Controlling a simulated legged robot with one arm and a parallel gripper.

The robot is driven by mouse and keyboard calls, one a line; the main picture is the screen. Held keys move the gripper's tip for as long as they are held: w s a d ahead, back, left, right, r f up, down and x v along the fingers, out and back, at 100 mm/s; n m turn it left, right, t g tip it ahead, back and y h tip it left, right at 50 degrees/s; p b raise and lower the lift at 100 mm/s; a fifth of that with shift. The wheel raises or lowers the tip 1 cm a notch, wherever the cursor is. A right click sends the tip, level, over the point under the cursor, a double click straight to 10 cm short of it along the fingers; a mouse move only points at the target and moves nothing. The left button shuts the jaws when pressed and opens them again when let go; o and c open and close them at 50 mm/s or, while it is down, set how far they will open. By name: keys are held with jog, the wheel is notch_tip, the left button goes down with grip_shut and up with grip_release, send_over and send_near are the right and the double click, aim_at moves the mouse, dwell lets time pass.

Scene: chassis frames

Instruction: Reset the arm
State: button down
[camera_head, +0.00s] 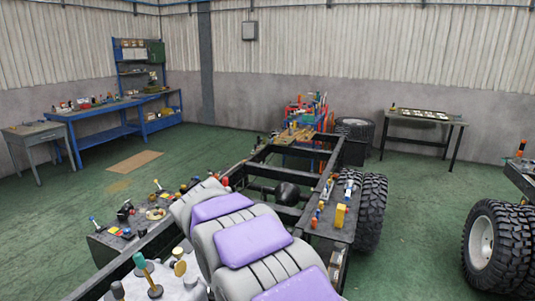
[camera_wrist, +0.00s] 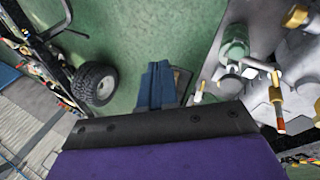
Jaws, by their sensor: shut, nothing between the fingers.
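My gripper (camera_wrist: 160,126) fills the bottom of the wrist view as a purple body with a black, bolted front edge. It is shut, with nothing seen held in it.
A dark chassis frame (camera_head: 262,172) with large tyres (camera_head: 371,212) runs beyond. A blue workbench (camera_head: 98,113) stands back left, and a dark table (camera_head: 420,119) back right. Green floor (camera_head: 60,220) is open at left.

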jog(key=s+d+r+g+y, duration=0.2)
jog(key=s+d+r, duration=0.1)
jog(key=s+d, duration=0.95)
jog(key=s+d+f+y, duration=0.1)
jog(key=s+d+f, duration=0.1)
jog(key=s, duration=0.8)
jog(key=s+d+f+n+y, duration=0.1)
jog(key=s+d+y, duration=0.1)
jog(key=s, duration=0.8)
jog(key=shift+s+d+f, duration=0.3)
jog(key=shift+d+f, duration=0.05)
jog(key=shift+d, duration=0.5)
